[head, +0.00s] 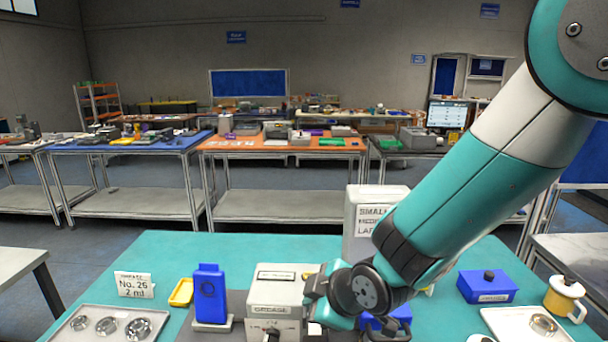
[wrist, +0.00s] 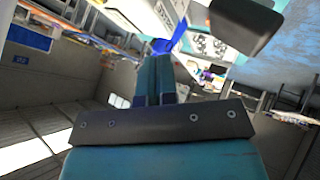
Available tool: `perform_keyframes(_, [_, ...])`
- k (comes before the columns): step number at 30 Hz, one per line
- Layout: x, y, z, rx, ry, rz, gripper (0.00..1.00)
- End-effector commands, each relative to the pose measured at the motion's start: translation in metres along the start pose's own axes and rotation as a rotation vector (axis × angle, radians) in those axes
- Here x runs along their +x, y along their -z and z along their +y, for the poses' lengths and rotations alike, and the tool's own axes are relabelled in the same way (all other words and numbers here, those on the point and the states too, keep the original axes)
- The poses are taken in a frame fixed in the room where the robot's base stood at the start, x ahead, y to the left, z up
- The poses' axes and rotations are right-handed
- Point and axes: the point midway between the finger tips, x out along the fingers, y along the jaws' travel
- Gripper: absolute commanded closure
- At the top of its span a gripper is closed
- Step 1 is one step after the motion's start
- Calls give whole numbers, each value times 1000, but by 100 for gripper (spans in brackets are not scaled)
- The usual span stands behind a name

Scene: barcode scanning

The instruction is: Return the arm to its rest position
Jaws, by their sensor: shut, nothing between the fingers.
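My arm reaches in from the upper right of the head view, down over the teal table (head: 180,253). Its wrist end is low, just right of the grey box labelled "GREASE" (head: 276,290) and overlapping its right edge in the picture. Whether they touch cannot be told. In the wrist view the two teal fingers of my gripper (wrist: 154,62) lie side by side, shut, with nothing between them. The wrist view is strongly tilted and shows the room and part of the table area beyond the fingers.
A blue stand (head: 209,293), a yellow tray (head: 181,293) and a "No. 26" sign (head: 134,285) stand left. A tall grey box (head: 364,215) is behind the wrist. A blue box (head: 487,287) and yellow mug (head: 564,299) are right. Open air lies above the table's left half.

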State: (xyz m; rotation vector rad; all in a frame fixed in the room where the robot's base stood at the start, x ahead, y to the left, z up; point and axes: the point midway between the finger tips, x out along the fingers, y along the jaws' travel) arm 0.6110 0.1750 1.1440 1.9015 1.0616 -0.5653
Motion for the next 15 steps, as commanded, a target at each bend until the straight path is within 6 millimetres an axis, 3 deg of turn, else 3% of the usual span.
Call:
perform_keyframes(8, [-28,-5,-5,156,76,-36,100])
perform_keyframes(15, [-77,-18,-18,384,183,-105,100])
